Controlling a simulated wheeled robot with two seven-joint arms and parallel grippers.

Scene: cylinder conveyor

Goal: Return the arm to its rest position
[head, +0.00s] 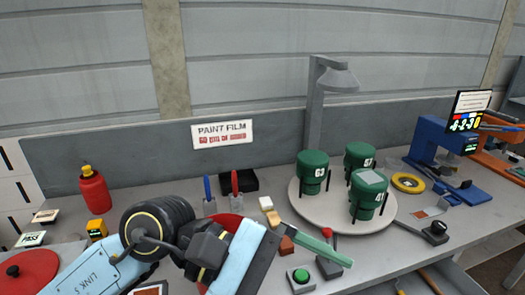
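My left arm comes in from the lower left, with a pale blue link and a black wrist joint over the front of the table. The pale blue and black end (245,260) of this arm is at the bottom middle. Its fingertips cannot be made out, so I cannot tell whether it is open or shut. My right gripper is not in view. Three green cylinders stand upright on a round pale turntable (304,207): the left one marked 63 (313,172), one at the back right (360,155) and one at the front right (368,193).
A grey lamp post (316,110) rises behind the turntable. A red bottle (94,190) stands at the left. A green bar (322,246) and a green button box (301,277) are right of my arm. A blue device (437,145) stands at the right.

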